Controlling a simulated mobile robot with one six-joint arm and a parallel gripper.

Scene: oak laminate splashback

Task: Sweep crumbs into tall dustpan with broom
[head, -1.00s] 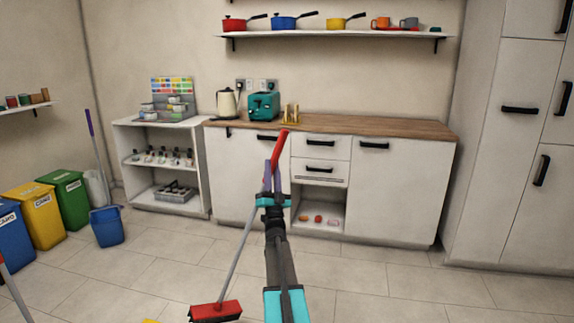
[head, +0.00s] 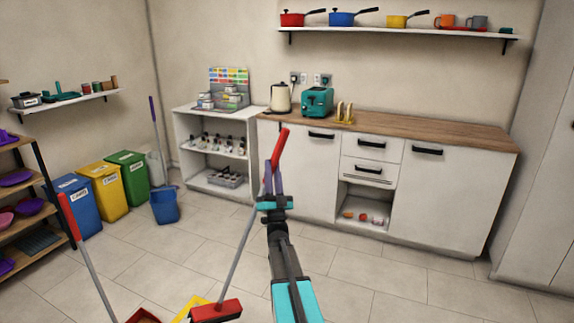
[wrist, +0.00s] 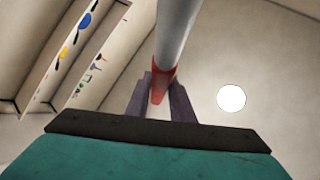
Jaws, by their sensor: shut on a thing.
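The broom's grey pole slants down left to a red broom head (head: 216,311) low in the head view. In the wrist view the pole (wrist: 176,35) runs up from between the purple fingers (wrist: 163,100). The tall dustpan (head: 68,214) stands left of the broom, with a red grip, a grey pole and a red pan (head: 143,316) cut off by the bottom edge. I see no crumbs in any view.
A yellow object (head: 190,308), partly hidden, lies between dustpan and broom head. Blue, yellow and green bins (head: 128,178) and a blue bucket (head: 165,206) stand at back left. A dark rack (head: 40,190) is at left. Tiled floor before the white cabinets (head: 440,190) is open.

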